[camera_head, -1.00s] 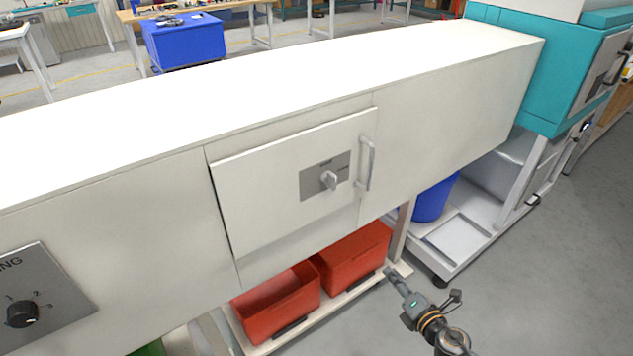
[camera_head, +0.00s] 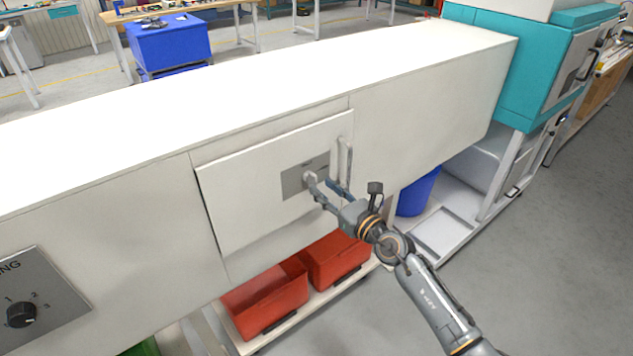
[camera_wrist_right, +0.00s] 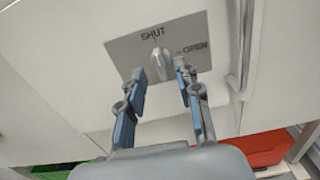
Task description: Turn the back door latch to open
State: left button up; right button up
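The latch knob (camera_head: 310,178) is a small light-grey knob on a grey plate (camera_head: 292,184) on the white back door (camera_head: 245,205). In the right wrist view the latch knob (camera_wrist_right: 158,61) is roughly upright under the word SHUT, with OPEN to its right on the plate (camera_wrist_right: 120,52). My right gripper (camera_head: 327,186) is in front of the plate. In the right wrist view my right gripper (camera_wrist_right: 160,78) is open, its fingertips on either side of the knob's lower end; contact cannot be told. My left gripper is not in view.
A vertical door handle (camera_head: 346,160) stands just right of the plate, close to my right gripper. Red bins (camera_head: 268,298) sit on a low shelf below. A dial panel (camera_head: 45,295) is at the lower left. Grey floor is open at the right.

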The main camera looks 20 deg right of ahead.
aim_at(316, 181)
jog(key=shift+x, duration=1.95)
jog(key=shift+s+r, duration=0.1)
grip_shut()
